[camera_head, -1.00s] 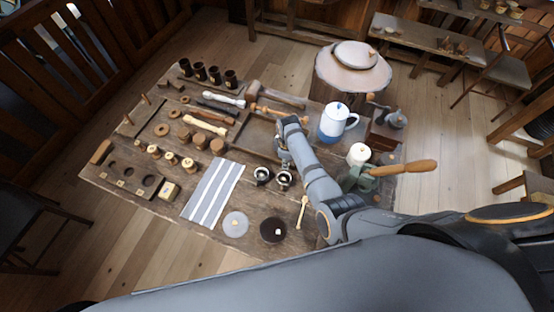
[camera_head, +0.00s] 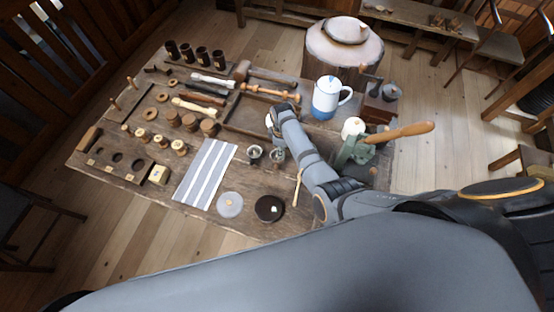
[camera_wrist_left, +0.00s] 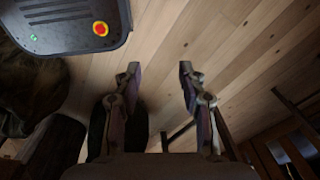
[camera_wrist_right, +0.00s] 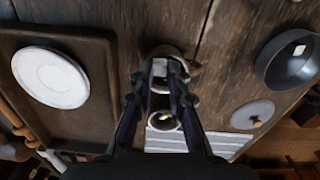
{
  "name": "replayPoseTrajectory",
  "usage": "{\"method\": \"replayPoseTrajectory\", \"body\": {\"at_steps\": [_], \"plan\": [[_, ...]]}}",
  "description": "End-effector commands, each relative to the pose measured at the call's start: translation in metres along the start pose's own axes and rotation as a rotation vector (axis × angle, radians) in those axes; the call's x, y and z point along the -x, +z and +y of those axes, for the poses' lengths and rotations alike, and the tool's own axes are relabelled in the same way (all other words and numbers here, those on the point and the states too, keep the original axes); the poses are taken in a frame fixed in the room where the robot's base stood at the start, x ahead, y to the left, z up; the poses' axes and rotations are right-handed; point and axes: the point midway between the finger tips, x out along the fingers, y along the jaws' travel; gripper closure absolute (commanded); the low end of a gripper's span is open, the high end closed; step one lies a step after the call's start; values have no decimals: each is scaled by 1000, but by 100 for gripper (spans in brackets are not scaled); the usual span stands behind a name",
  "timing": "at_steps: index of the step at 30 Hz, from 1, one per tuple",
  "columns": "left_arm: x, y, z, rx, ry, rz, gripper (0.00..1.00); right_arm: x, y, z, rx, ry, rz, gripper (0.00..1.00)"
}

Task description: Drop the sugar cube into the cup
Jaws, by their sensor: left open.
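My right gripper (camera_wrist_right: 167,70) is above the table by two small cups. Its fingers are close together with a small white piece, apparently a sugar cube (camera_wrist_right: 160,69), between the tips. One cup (camera_wrist_right: 163,121) shows just below the fingers; the other is partly hidden behind them. In the head view the cups (camera_head: 254,152) (camera_head: 277,156) stand side by side near the right arm. A dark bowl (camera_head: 266,212) holds another white cube (camera_wrist_right: 299,49). My left gripper (camera_wrist_left: 158,72) is open and empty over the floor, outside the head view.
A grey lid (camera_head: 229,204) lies beside the bowl. A striped cloth (camera_head: 207,172) lies left of the cups. A wooden tray (camera_wrist_right: 98,90) with a white disc (camera_wrist_right: 50,77) is near the right gripper.

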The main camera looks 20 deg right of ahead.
Motion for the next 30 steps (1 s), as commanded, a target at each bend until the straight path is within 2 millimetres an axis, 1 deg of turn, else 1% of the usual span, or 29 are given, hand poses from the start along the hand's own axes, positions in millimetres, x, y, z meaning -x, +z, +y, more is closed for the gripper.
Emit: {"method": "replayPoseTrajectory", "body": {"at_steps": [1, 4, 8, 12, 14, 17, 21, 24, 27, 30], "plan": [[0, 7, 0, 0, 1, -11, 59, 0, 0, 0, 0, 0, 0, 74], [0, 12, 1, 0, 1, -18, 59, 0, 0, 0, 0, 1, 0, 60], [0, 6, 1, 0, 2, -10, 59, 0, 0, 0, 0, 1, 0, 60], [0, -9, 1, 2, 1, 15, 59, 1, 0, 0, 0, 1, 0, 60], [0, -10, 0, 2, 1, 15, 59, 4, 0, 1, 0, 2, 1, 60], [0, -8, 1, 1, 1, 12, 59, 18, -1, 1, -1, 4, 3, 60], [0, -6, 1, 1, 1, 10, 59, 45, -1, 1, 0, 4, 3, 60], [0, -6, 1, 1, 1, 9, 59, 62, -1, 1, 0, 2, 2, 60], [0, -5, 1, 1, 1, 8, 59, 72, 0, 1, 0, 1, 2, 60], [0, -5, 1, 1, 1, 7, 59, 75, 0, 0, 0, 0, 1, 60]]}}
